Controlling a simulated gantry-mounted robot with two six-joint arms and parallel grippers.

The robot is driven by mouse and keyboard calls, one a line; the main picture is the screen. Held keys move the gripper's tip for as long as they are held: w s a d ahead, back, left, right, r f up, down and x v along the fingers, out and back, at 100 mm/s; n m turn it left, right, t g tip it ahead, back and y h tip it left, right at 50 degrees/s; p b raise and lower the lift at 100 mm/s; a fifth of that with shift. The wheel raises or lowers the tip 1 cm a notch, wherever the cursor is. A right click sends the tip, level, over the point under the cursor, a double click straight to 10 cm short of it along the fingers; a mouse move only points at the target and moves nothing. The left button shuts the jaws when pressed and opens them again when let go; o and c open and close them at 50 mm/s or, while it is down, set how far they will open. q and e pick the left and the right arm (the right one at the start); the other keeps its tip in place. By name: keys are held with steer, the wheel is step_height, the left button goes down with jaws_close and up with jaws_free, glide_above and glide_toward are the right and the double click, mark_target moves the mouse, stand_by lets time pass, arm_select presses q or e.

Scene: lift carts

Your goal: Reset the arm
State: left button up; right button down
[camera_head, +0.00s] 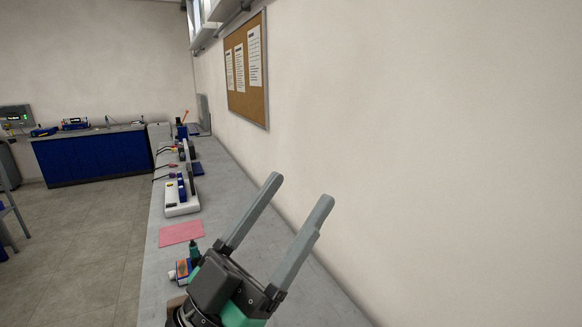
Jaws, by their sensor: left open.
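My left gripper (298,208) shows at the bottom middle of the head view. Its two long grey fingers are apart and point up and to the right, with nothing between them. It is in front of the grey workbench (215,213) and the pale wall. Its dark body with green parts hides a piece of the bench's near end. My right gripper does not show.
On the bench are a pink sheet (181,233), a white and blue device (182,196), and a small box and green bottle (194,252) beside my gripper. A corkboard (247,70) hangs on the wall. A blue cabinet (93,156) stands at the back. Open floor lies left.

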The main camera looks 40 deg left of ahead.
arm_select(q)
steer(key=s+d+r+t, duration=0.1)
steer(key=s+d+r, duration=0.2)
steer(key=r, duration=0.4)
steer(key=shift+r+n+t+h, duration=0.25)
steer(key=shift+n+t+h, duration=0.05)
steer(key=shift+n+t, duration=0.1)
steer(key=shift+r, duration=0.1)
step_height(320, 180, up, 29)
steer(key=p, duration=2.9)
steer(key=shift+w, duration=0.1)
